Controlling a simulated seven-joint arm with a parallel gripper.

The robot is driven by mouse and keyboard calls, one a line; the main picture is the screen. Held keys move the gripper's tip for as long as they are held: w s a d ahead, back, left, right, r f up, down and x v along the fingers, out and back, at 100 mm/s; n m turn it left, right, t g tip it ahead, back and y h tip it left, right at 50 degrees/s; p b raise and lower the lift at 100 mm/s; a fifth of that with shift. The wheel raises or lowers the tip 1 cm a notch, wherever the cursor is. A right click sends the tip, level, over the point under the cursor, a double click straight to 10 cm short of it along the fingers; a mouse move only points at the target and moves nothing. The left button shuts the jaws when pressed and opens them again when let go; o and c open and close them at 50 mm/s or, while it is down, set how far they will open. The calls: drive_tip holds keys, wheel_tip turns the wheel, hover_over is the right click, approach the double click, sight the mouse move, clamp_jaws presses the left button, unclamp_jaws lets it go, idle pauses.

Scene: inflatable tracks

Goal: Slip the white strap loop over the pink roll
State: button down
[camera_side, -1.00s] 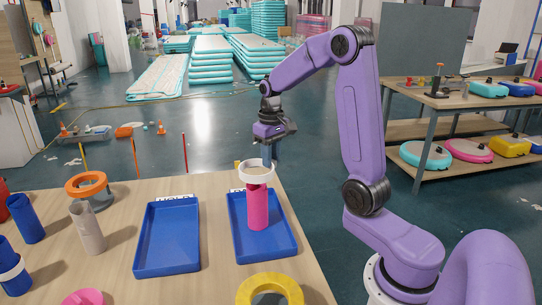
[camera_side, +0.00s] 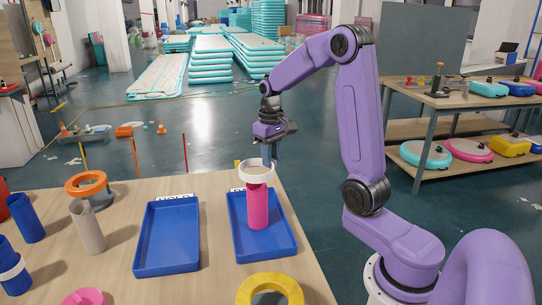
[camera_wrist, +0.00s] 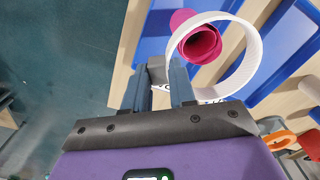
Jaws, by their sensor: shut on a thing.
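The pink roll (camera_side: 257,208) stands upright in the right blue tray (camera_side: 286,250). In the side view no pink shows above the loop's rim. In the wrist view, my gripper (camera_wrist: 158,75) is left of the loop (camera_wrist: 255,72). The roll's open end (camera_wrist: 200,46) shows inside the loop, off toward its upper left, and its body passes behind the band. I cannot tell whether the loop encircles the roll.
An empty blue tray (camera_side: 167,265) lies to the left. A beige roll (camera_side: 88,228), an orange ring on a stand (camera_side: 86,183), blue rolls (camera_side: 26,218) and a yellow ring (camera_side: 270,282) are on the wooden table. The tray around the pink roll is otherwise empty.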

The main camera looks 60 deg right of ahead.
drive_tip(key=shift+f, duration=1)
drive_tip(key=c, duration=0.8)
unclamp_jaws()
drive_tip(key=shift+c, duration=0.2)
drive_tip(key=shift+f, duration=0.1)
drive_tip(key=shift+a, duration=0.2)
drive_tip(key=shift+d+r, duration=0.2)
drive_tip(key=shift+r, duration=1.85)
wheel_tip(320, 180, up, 10)
